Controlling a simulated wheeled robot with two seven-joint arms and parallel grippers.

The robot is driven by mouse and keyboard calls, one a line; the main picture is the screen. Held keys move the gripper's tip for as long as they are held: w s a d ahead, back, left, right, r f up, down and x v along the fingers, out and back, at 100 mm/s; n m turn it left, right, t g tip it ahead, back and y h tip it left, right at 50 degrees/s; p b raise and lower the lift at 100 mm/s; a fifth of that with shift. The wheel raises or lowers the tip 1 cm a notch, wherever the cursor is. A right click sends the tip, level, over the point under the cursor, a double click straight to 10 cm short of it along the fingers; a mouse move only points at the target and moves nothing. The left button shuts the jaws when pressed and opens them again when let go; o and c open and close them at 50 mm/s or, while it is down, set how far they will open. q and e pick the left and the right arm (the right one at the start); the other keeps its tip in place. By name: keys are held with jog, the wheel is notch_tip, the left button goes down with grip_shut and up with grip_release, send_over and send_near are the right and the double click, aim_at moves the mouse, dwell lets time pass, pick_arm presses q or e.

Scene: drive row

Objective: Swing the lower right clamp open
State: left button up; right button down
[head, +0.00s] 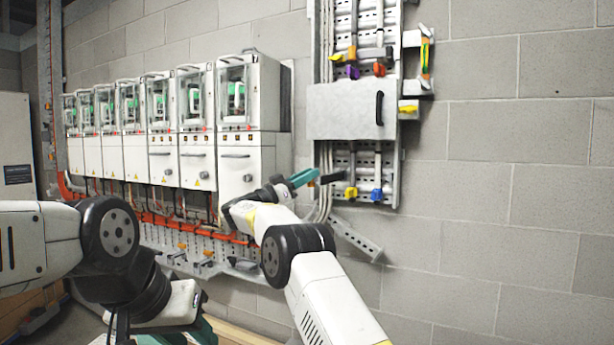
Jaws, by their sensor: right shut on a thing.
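My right gripper (316,177) has teal fingers and reaches from the lower middle up to the left edge of the wall rack. It is shut on a short dark piece (333,178) at its tip; I cannot tell whether this belongs to a clamp. Just right of it, in the rack's lower section, are a yellow clamp (351,193) and, farther right, a blue clamp (377,194), apart from the fingers. My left gripper (178,338) is low at the bottom edge, mostly cut off and hidden by its arm, so its fingers cannot be judged.
A grey cover with a black handle (379,108) spans the rack above the lower clamps. More coloured clamps (353,72) sit above it, and a yellow one (408,109) is at the right. A row of white drive cabinets (248,165) stands left. The block wall at right is bare.

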jog(key=shift+w+d+f, duration=0.15)
jog(key=shift+d+f, duration=0.2)
jog(key=c, duration=1.2)
grip_release()
jog(key=shift+w+d+f, duration=0.1)
jog(key=shift+s+a+f, duration=0.2)
jog(key=shift+a+f, duration=0.05)
jog(key=shift+a, duration=0.2)
jog(key=r+v, duration=0.1)
jog(key=v, duration=0.5)
jog(key=shift+s+a+f, duration=0.2)
jog(key=shift+s+a, duration=0.1)
jog(key=shift+a, duration=0.1)
jog(key=shift+r, duration=0.1)
